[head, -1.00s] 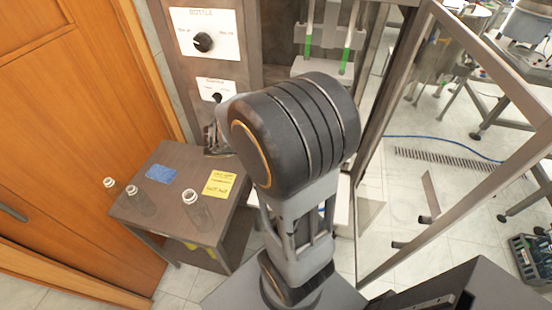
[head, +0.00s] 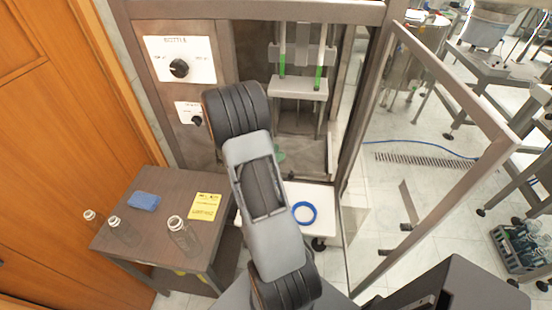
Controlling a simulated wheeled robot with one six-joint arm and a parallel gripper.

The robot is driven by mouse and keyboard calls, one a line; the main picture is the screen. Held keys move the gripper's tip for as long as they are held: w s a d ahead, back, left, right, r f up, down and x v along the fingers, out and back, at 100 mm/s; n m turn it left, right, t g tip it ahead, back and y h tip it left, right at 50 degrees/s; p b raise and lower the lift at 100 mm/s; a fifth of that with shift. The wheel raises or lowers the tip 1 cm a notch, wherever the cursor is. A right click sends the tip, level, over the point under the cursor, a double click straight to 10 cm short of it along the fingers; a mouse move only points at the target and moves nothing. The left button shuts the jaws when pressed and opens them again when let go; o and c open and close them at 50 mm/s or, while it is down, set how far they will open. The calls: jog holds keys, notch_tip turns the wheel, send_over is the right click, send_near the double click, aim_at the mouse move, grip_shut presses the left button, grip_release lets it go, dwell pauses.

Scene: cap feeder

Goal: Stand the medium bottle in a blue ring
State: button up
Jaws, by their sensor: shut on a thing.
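A blue ring (head: 304,213) lies on a white platform (head: 322,228) just right of my arm in the head view. My arm rises in front of the machine and covers part of the platform. My gripper is hidden behind the arm, and so is anything it holds.
The side table (head: 160,207) carries a blue cloth-like item (head: 144,201) and a yellow note (head: 205,206). A green piece (head: 279,154) shows inside the machine. The open door frame (head: 445,180) stands at the right. A crate of bottles (head: 524,250) is on the floor far right.

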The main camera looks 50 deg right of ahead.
jog(key=shift+d+f+p, duration=0.1)
jog(key=shift+f+p, duration=0.35)
jog(key=shift+f, duration=1.35)
jog(key=o, duration=1.1)
